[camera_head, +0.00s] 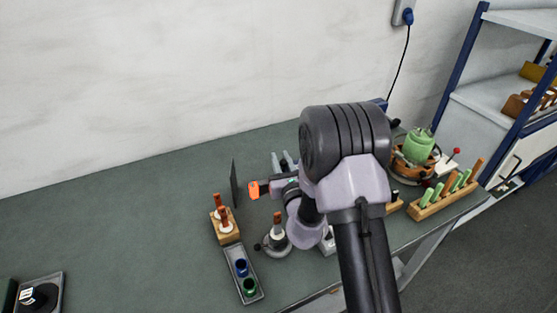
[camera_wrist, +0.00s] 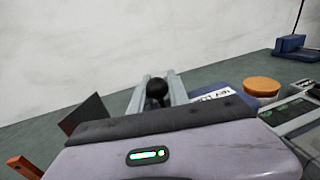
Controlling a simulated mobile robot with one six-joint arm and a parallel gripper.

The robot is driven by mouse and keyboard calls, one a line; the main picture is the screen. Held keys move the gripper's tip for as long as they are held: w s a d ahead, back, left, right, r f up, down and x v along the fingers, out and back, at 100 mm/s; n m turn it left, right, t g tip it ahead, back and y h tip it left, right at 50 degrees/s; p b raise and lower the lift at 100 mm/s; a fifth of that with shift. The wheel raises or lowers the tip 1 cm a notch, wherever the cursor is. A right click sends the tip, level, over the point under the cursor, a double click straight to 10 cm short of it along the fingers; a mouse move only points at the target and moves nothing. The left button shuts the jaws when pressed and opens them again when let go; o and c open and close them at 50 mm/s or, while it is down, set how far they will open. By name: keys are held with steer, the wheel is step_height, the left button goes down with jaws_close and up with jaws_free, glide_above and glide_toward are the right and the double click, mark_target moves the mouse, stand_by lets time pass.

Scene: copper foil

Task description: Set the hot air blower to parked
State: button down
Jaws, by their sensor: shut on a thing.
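An orange part (camera_head: 254,190), which I take to be the end of the hot air blower, sticks out left of my gripper (camera_head: 283,187) in the head view. It also shows at the lower left of the wrist view (camera_wrist: 25,165). My gripper is shut; my arm and wrist housing hide its fingertips and most of what they hold. A dark upright plate (camera_head: 234,185) stands just left of the orange end. A pale forked stand (camera_head: 284,160) is behind my gripper. In the wrist view, a black ball (camera_wrist: 157,88) shows between its prongs (camera_wrist: 174,86).
A wooden block with brown-topped pieces (camera_head: 226,235), a round-based tool (camera_head: 276,237) and a grey tray with blue and green cups (camera_head: 258,287) stand near the front. At right are a green pot (camera_head: 419,147) and a handle rack (camera_head: 448,193). The bench's left is mostly clear.

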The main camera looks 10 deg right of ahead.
steer(key=shift+r, duration=0.1)
steer(key=c, duration=1.3)
jaws_free()
steer(key=shift+w+r+p, duration=0.1)
steer(key=shift+r+p, duration=0.2)
steer(key=shift+r, duration=0.05)
steer(key=r+p, duration=0.2)
steer(key=r, duration=0.1)
steer(key=shift+s+r, duration=0.2)
steer(key=s+p, duration=0.3)
steer(key=s, duration=0.2)
steer(key=s+p, duration=0.3)
steer(key=s, duration=0.2)
steer(key=s+p, duration=0.3)
steer(key=s, duration=0.2)
steer(key=shift+s+r, duration=0.25)
steer(key=shift+r, duration=0.1)
